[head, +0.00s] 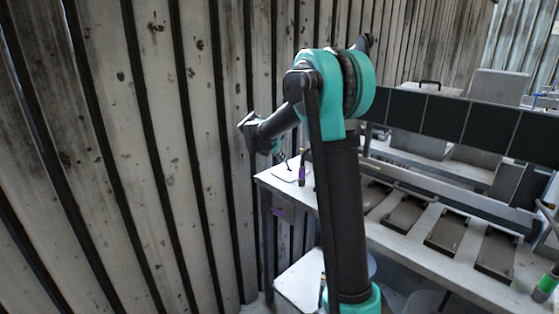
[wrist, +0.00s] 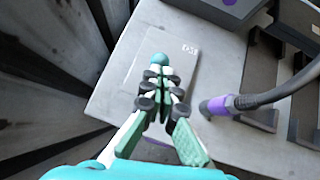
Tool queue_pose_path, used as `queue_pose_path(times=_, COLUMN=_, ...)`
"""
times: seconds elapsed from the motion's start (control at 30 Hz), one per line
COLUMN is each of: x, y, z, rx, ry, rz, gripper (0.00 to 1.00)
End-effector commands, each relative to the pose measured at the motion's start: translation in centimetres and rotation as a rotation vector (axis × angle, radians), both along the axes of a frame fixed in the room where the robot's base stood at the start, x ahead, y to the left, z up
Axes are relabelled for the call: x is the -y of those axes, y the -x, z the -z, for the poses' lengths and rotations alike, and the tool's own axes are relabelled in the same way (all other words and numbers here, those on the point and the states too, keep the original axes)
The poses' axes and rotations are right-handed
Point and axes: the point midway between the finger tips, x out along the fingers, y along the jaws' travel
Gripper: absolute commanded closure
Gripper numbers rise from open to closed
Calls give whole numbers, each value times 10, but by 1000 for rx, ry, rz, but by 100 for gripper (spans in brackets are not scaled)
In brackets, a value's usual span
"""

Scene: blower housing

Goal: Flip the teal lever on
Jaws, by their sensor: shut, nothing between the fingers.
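The teal lever shows its round knob (wrist: 160,59) in the wrist view, just past my fingertips. Its stem is mostly hidden behind the fingers. It stands over a pale grey plate (wrist: 140,48) with small white lettering, too blurred to read. The same plate (head: 284,175) lies on the left end of the bench in the head view. My gripper (wrist: 163,78) is shut and empty, its fingertips right beside or against the knob; I cannot tell whether they touch. In the head view my gripper (head: 281,154) hangs above the plate, small and unclear.
A dark tool with a purple collar (wrist: 222,104) is close right of my gripper; it also shows in the head view (head: 301,175). A corrugated wall (head: 180,130) runs close along the left. Grey trays (head: 452,232) line the bench (head: 400,240) to the right.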

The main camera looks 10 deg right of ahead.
Motion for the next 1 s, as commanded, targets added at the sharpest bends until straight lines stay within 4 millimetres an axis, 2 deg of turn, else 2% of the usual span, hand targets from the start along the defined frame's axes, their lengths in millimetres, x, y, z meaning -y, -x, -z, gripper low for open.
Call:
queue_pose_path(times=0.5, x=38, y=-27, z=-19, rx=-257, ry=-358, rz=5, gripper=100)
queue_pose_path(times=0.9, x=63, y=-45, z=-19, rx=-438, ry=-605, rz=3, gripper=100)
queue_pose_path(times=1.0, x=65, y=-47, z=-19, rx=-440, ry=-606, rz=-1, gripper=100)
